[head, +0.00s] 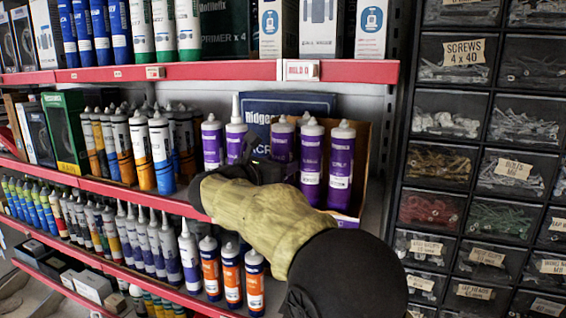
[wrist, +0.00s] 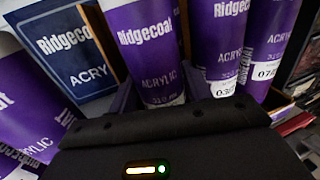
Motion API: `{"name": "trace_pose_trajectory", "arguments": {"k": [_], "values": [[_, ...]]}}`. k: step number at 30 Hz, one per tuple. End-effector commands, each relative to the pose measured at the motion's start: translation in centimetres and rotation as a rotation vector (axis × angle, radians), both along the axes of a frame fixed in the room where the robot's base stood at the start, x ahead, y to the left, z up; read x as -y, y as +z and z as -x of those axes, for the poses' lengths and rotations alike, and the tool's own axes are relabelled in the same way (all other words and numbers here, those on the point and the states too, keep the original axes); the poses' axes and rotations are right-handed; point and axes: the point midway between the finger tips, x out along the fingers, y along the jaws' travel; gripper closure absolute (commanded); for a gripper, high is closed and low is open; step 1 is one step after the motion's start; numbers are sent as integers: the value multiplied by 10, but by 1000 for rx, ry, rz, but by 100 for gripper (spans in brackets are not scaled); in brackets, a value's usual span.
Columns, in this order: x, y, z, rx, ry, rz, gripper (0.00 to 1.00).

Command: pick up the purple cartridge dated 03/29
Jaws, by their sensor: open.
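Several purple cartridges with pale caps stand on the middle shelf, such as one purple cartridge (head: 340,170) at the right of the group in the head view. In the wrist view, one purple cartridge (wrist: 222,45) has a white date label starting "03/"; the rest is too small to read surely. The cartridge to its right (wrist: 268,45) has a label starting "07/". Another purple cartridge (wrist: 145,50) stands to its left, its date hidden. My gripper (head: 268,168) is open, in front of the group. In the wrist view its dark body (wrist: 165,125) hides the cartridges' lower parts; its fingertips are unclear.
An open cardboard box (head: 357,160) surrounds the right-hand purple cartridges, with a blue Ridgecoat panel behind. Orange, blue and white cartridges (head: 165,160) crowd the shelf to the left. The red upper shelf edge (head: 220,72) runs above. Small-parts drawers (head: 480,150) stand at the right.

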Motion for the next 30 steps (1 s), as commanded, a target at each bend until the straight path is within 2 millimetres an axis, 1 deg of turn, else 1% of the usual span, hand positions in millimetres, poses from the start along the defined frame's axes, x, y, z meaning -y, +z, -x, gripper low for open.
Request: {"name": "trace_pose_trajectory", "arguments": {"k": [16, 20, 21, 23, 30], "values": [[0, -1, -1, 1, 1, -1, 51], [0, -1, -1, 1, 1, -1, 76], [0, -1, -1, 0, 1, 0, 84], [0, -1, -1, 0, 1, 0, 95], [1, 1, 0, 3, 0, 0, 95]]}}
